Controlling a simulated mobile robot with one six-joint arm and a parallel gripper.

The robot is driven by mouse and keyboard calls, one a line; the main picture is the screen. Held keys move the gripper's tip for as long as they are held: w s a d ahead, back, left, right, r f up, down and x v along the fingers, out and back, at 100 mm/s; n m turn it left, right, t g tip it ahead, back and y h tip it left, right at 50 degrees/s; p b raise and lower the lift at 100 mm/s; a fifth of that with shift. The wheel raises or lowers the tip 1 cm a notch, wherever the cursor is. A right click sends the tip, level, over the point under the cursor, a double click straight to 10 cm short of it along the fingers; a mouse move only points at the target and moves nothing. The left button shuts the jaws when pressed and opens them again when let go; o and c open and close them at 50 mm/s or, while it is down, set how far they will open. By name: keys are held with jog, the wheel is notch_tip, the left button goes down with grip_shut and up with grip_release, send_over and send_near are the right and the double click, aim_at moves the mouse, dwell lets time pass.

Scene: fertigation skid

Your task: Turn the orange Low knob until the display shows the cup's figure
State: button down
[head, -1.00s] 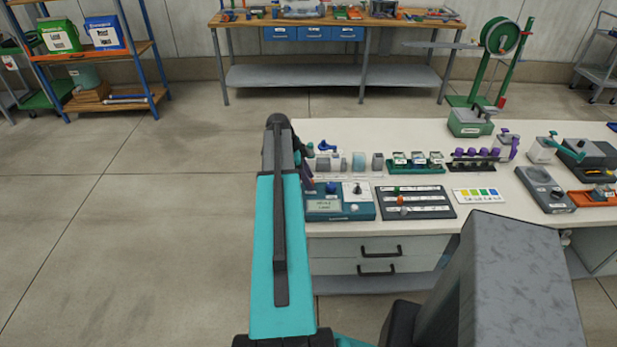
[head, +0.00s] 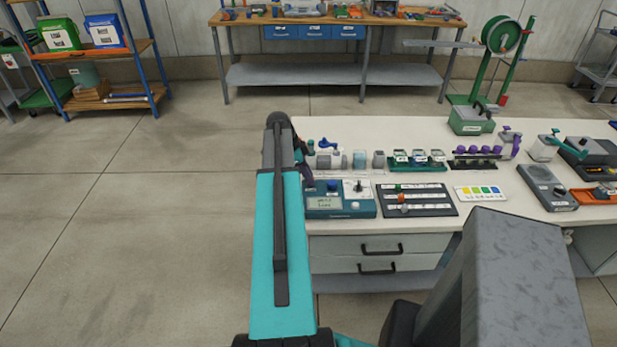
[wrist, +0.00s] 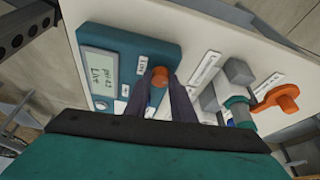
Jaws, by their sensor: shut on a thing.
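The orange Low knob (wrist: 159,80) sits on the teal meter, between the two dark fingertips of my gripper (wrist: 160,84), which is shut on it. The teal meter (wrist: 130,48) carries a grey display (wrist: 97,77) with two lines of small text. The top line looks like a pH figure near 4.2, and the lower line looks like "Live". My arm hides the orange knob there. I cannot tell which vessel is the task's cup.
Right of the meter lie a dark slider board (head: 420,209) and a colour chart (head: 480,193). Several small vessels and a green rack (head: 418,167) stand behind them. The wrist view shows an orange-handled part (wrist: 277,99) near the meter. The floor left of the bench is clear.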

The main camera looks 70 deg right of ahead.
jog(key=n+b, duration=0.1)
jog(key=n, duration=0.1)
jog(key=n+t+h+b, duration=0.1)
jog(key=n+b, duration=0.1)
jog(key=shift+s+a+f+n+h, duration=0.1)
jog(key=shift+s+a+n+h, duration=0.05)
jog(key=shift+n+h, duration=0.15)
jog(key=shift+s+n+t+h+b, duration=0.1)
jog(key=shift+n+t+h+b, duration=0.3)
jog(key=shift+n, duration=1.05)
jog(key=shift+n+t+h+b, duration=0.1)
jog(key=shift+n+t+b, duration=0.45)
jog(key=shift+n, duration=0.9)
jog(key=c, duration=1.5)
grip_release()
jog(key=shift+r, duration=0.25)
jog(key=shift+b+v, duration=1.05)
jog(key=shift+v, duration=5.75)
jog(key=shift+s, duration=0.1)
